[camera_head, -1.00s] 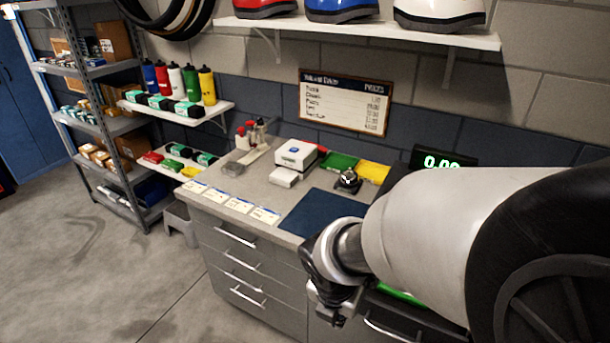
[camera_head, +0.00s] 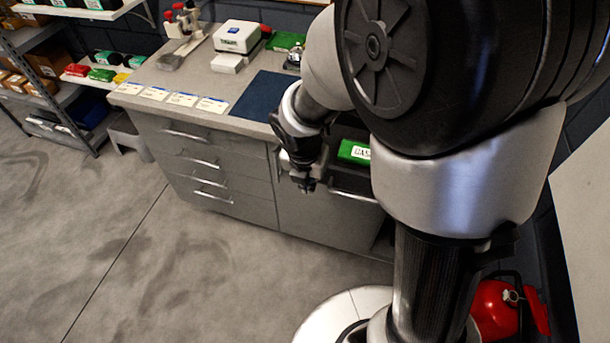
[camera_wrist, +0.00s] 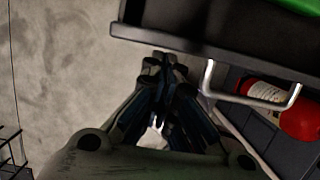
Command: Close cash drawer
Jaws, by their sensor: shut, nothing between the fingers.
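The cash drawer is a dark, open-topped drawer; its black front (camera_wrist: 215,45) crosses the top of the wrist view, pulled out over the floor. A green item (camera_wrist: 300,6) shows inside it, and a green box with a white label (camera_head: 354,152) shows there in the head view. My gripper (camera_head: 305,185) is shut and empty, just in front of the drawer side of the bench. In the wrist view its fingertips (camera_wrist: 165,60) are close to the drawer's front edge; I cannot tell whether they touch. My arm hides much of the drawer in the head view.
A red fire extinguisher (camera_head: 497,308) stands on the floor at right. The grey counter (camera_head: 190,82) holds a blue mat (camera_head: 258,97) and a white printer (camera_head: 237,36). Floor to the left is clear.

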